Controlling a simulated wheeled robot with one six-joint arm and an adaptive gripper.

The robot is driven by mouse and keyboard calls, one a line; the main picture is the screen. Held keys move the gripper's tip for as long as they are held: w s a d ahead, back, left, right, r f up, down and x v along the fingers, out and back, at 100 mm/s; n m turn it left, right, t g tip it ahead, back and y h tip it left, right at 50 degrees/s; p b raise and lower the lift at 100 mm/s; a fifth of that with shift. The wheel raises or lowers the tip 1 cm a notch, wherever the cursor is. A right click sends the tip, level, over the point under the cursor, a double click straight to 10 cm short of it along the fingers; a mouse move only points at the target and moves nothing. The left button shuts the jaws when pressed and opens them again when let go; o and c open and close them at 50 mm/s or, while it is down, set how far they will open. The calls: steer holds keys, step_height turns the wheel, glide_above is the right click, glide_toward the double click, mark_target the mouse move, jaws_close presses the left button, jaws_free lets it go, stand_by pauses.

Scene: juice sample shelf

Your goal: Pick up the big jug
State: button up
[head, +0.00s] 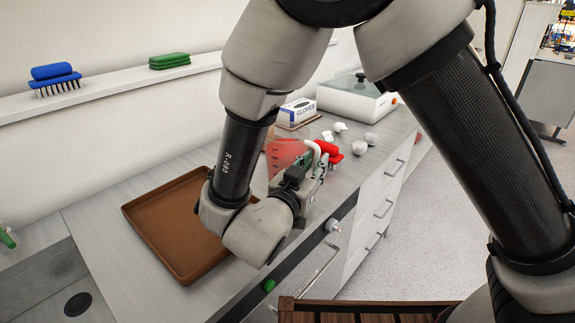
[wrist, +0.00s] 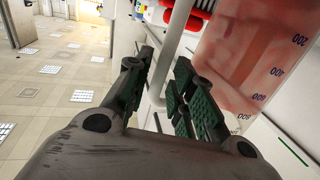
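Gaps show between handle and fingers. In the head view my gripper (head: 304,172) is at the jug's handle side, near the counter's front edge.
A brown tray (head: 150,212) lies left of my arm. Red brush (head: 328,150), glove box (head: 298,110), white pieces (head: 371,139) and a white lidded device (head: 357,97) stand behind the jug. A sink (head: 45,285) is at lower left. Drawers line the counter front.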

steer(key=shift+x, duration=0.9)
jaws_close()
steer(key=shift+r, duration=0.1)
